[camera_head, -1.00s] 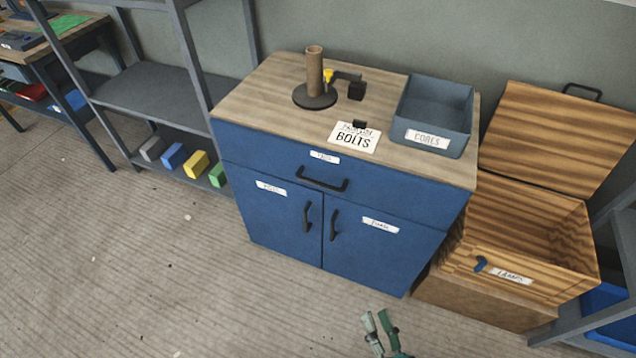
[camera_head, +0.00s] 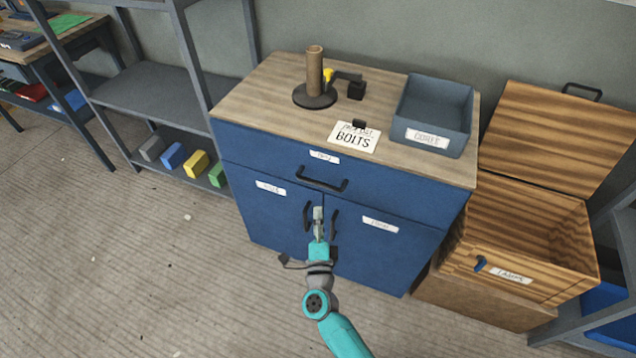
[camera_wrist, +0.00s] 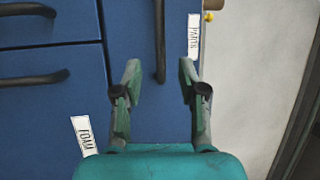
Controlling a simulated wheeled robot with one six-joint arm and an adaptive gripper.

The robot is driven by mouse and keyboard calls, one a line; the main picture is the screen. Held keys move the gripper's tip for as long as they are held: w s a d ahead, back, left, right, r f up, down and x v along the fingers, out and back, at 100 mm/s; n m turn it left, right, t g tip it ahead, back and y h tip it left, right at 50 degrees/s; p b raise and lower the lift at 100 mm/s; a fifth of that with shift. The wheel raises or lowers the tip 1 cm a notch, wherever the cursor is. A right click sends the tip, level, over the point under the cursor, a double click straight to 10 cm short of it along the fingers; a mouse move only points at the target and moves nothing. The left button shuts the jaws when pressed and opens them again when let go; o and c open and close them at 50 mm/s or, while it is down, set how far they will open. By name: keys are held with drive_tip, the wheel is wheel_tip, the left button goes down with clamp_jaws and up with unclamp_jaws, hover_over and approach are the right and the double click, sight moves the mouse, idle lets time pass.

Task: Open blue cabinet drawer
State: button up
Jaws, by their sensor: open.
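The blue cabinet (camera_head: 285,245) has one wide drawer (camera_head: 415,190) above two doors. The drawer is shut and has a black bar handle (camera_head: 321,181). In the wrist view, turned sideways, the drawer handle (camera_wrist: 160,40) runs upright and its lower end shows between the fingers. My gripper (camera_head: 318,212) is in front of the cabinet, below the drawer handle in the head view. In the wrist view my gripper (camera_wrist: 160,72) is open with nothing gripped. I cannot tell how far the fingertips are from the handle.
Two door handles (camera_head: 307,216) sit below the drawer. A grey bin (camera_head: 432,115), a BOLTS sign (camera_head: 354,137) and a stand with a brown cylinder (camera_head: 314,72) are on the cabinet top. An open wooden chest (camera_head: 520,240) stands right, a grey shelf (camera_head: 150,95) left. The left floor is clear.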

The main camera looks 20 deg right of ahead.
sight(318, 183)
drive_tip(key=x, duration=1.1)
clamp_jaws()
